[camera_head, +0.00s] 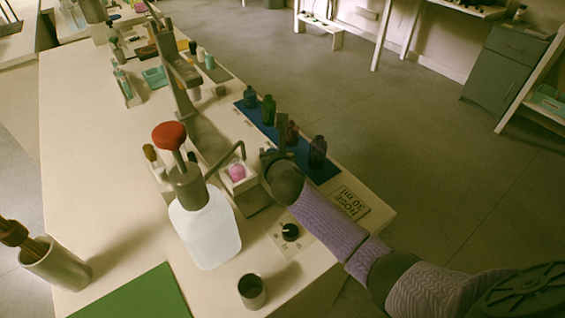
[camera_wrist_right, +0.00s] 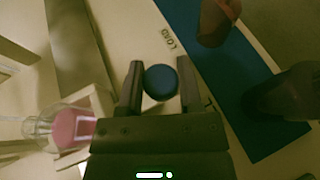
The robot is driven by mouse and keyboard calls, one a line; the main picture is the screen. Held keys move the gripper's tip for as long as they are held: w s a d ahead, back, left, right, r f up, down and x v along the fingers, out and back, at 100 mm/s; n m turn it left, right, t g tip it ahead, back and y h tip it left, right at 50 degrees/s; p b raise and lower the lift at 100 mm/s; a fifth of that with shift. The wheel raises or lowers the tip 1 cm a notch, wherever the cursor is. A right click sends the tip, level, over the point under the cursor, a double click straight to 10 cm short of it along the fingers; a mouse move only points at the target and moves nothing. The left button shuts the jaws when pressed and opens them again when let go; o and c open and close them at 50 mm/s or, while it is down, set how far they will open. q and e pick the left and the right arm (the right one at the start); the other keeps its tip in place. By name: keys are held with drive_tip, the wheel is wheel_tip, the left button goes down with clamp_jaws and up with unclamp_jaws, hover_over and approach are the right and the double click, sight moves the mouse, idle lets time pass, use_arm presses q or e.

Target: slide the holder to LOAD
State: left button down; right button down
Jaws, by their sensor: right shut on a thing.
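A small pale holder (camera_head: 241,186) with a pink-filled bottle (camera_head: 236,171) in it sits beside the metal press, left of my right gripper (camera_head: 268,157). The pink bottle also shows at the left of the right wrist view (camera_wrist_right: 74,129). My right gripper is shut on a round blue knob (camera_wrist_right: 161,82), with one finger on each side of it. Whether the knob joins the holder is hidden by the gripper body. The printed word LOAD (camera_wrist_right: 169,39) lies just beyond the knob in the wrist view. My left gripper is not in view.
Several dark coloured bottles (camera_head: 318,152) stand on a blue strip (camera_head: 327,172) just right of the gripper. A large clear pump bottle with a red knob (camera_head: 205,228), a black dial (camera_head: 290,232) and a metal cup (camera_head: 251,290) stand nearer. A ROSE 30 ml card (camera_head: 350,201) lies near the edge.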

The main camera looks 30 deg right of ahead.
drive_tip(key=w, duration=0.2)
drive_tip(key=w+b, duration=0.1)
drive_tip(key=w+a+b, duration=0.1)
drive_tip(key=w, duration=0.1)
drive_tip(key=shift+w+f, duration=0.25)
drive_tip(key=shift+w, duration=0.1)
drive_tip(key=shift+w+r, duration=0.15)
drive_tip(key=shift+w, duration=0.25)
drive_tip(key=shift+c, duration=1.3)
unclamp_jaws()
drive_tip(key=shift+r, duration=0.1)
